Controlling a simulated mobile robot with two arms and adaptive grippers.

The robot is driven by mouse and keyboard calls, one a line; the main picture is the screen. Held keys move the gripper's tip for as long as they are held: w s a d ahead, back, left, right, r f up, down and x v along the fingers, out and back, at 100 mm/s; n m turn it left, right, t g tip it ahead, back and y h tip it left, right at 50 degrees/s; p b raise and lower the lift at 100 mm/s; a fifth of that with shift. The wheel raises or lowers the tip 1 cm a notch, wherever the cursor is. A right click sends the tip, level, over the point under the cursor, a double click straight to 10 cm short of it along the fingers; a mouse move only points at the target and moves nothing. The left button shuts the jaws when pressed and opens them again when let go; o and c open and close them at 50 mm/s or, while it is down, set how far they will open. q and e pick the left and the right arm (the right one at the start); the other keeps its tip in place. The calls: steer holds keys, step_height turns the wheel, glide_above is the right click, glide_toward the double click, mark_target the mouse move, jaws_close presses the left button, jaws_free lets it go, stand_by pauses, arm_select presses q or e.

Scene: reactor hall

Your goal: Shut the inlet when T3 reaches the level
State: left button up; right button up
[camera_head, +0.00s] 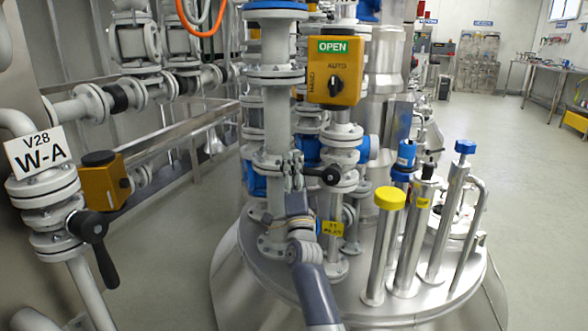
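My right gripper (294,172) reaches up from the bottom middle, with its fingers at the pipework above the round steel vessel lid (450,300). The fingers are small and overlap the pipe parts, so I cannot tell whether they are open or touch anything. A black valve handle (329,176) shows just right of the fingertips. A yellow box (333,78) above it has a green OPEN sign (333,46) and a black knob between HAND and AUTO. A yellow tag (332,228) hangs lower, its text too small to read. No T3 label or level reading is legible. My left gripper is not in view.
At left, a pipe with the sign V28 W-A (38,152) carries an orange valve box (104,180) and a black lever (95,240). Several upright tubes, one with a yellow cap (390,198), stand on the lid. Open floor lies at right, before a bench (553,72).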

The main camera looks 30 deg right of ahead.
steer(key=v, duration=1.2)
steer(key=shift+r+y, duration=0.1)
steer(key=shift+y, duration=0.2)
